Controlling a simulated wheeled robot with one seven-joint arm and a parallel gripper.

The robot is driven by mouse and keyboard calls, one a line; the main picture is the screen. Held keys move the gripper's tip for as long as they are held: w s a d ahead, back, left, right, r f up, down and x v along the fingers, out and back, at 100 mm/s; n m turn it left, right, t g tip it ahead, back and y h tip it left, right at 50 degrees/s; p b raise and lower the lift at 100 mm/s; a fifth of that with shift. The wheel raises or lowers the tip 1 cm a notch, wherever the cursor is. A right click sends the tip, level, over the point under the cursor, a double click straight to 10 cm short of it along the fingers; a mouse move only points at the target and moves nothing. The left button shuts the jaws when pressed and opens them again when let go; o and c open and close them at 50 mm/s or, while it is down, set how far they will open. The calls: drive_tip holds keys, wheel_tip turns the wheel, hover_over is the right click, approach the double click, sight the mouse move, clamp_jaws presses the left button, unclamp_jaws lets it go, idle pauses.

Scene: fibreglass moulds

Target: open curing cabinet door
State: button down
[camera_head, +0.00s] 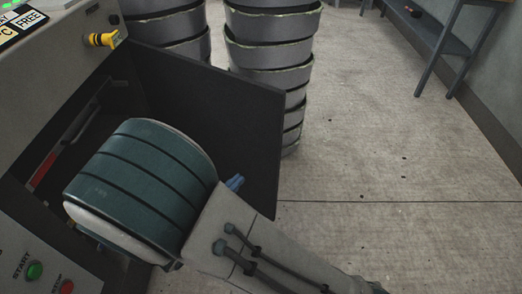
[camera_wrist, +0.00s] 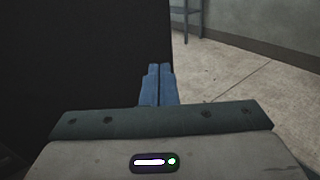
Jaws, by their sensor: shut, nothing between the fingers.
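The curing cabinet (camera_head: 60,62) stands at the left, and its dark door (camera_head: 225,105) is swung well out from the opening. The door's dark panel (camera_wrist: 80,60) also fills the left of the wrist view, its free edge just past the fingers. My gripper (camera_head: 235,183) is in front of the door's face, near its lower free edge. Its blue fingers (camera_wrist: 158,82) are together with nothing between them. I cannot tell whether they touch the door. My arm hides part of the opening and the lower door.
Stacks of grey round moulds (camera_head: 270,50) stand behind the door. A panel with green START and red STOP buttons (camera_head: 35,270) is at lower left. A yellow-and-black fitting (camera_head: 102,39) sits on the cabinet. Bare concrete floor (camera_head: 400,160) lies right, with a metal bench (camera_head: 435,35) beyond.

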drive_tip(key=a, duration=0.1)
drive_tip(key=b, duration=0.3)
approach(267, 143)
drive_tip(key=shift+n+t+y, duration=0.3)
drive_tip(key=shift+n, duration=0.1)
drive_tip(key=x, duration=0.5)
drive_tip(key=shift+d+f, duration=0.1)
drive_tip(key=shift+d, duration=0.3)
drive_tip(key=shift+w+d, duration=0.35)
drive_tip(key=shift+w, duration=0.3)
